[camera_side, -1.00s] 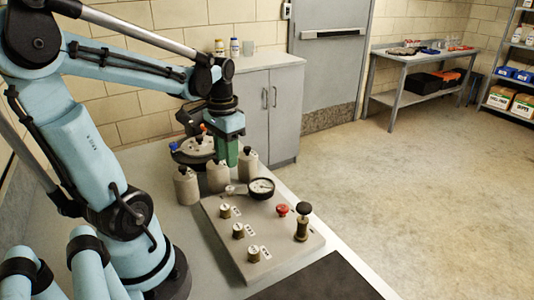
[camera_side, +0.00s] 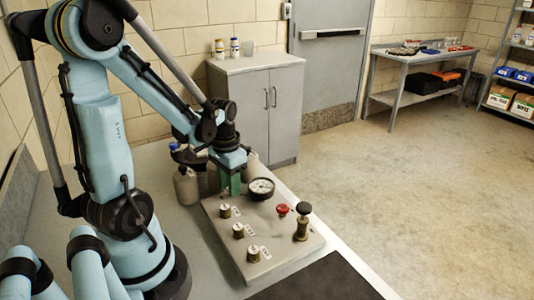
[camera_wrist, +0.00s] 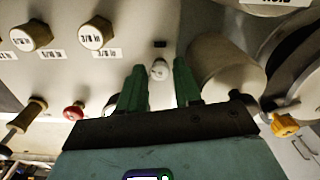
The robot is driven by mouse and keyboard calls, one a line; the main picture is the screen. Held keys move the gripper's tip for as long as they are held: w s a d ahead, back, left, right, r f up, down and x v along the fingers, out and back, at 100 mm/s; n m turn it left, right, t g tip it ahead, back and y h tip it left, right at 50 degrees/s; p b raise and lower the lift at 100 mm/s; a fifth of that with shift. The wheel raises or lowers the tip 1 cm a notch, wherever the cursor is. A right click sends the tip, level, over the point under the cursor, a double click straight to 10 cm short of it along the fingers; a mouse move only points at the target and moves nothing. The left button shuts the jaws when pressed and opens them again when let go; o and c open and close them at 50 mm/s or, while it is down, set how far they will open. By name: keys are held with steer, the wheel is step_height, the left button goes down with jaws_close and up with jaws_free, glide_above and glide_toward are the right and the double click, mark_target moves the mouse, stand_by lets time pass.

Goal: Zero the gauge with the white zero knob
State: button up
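The white zero knob (camera_wrist: 160,69) shows in the wrist view, between and just beyond the tips of my two green fingers. My gripper (camera_wrist: 160,72) is open, with a visible gap between each finger and the knob. In the side view my gripper (camera_side: 230,187) points down at the back left of the grey panel (camera_side: 285,240) and largely hides the knob. The round gauge (camera_side: 261,188) with a white dial and black rim sits on the panel, just right of my fingers. Its needle is too small to read.
Several brass knobs (camera_side: 238,230) with labels line the panel's left side. A red button (camera_side: 282,209) and a black-topped plunger (camera_side: 303,222) stand on the right. Grey cylinders (camera_side: 186,186) stand close behind and left of my gripper. A large pale cylinder (camera_wrist: 225,68) is near my right finger.

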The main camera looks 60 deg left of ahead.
jaws_close()
steer(key=shift+n, duration=1.8)
jaws_free()
step_height(320, 180, up, 12)
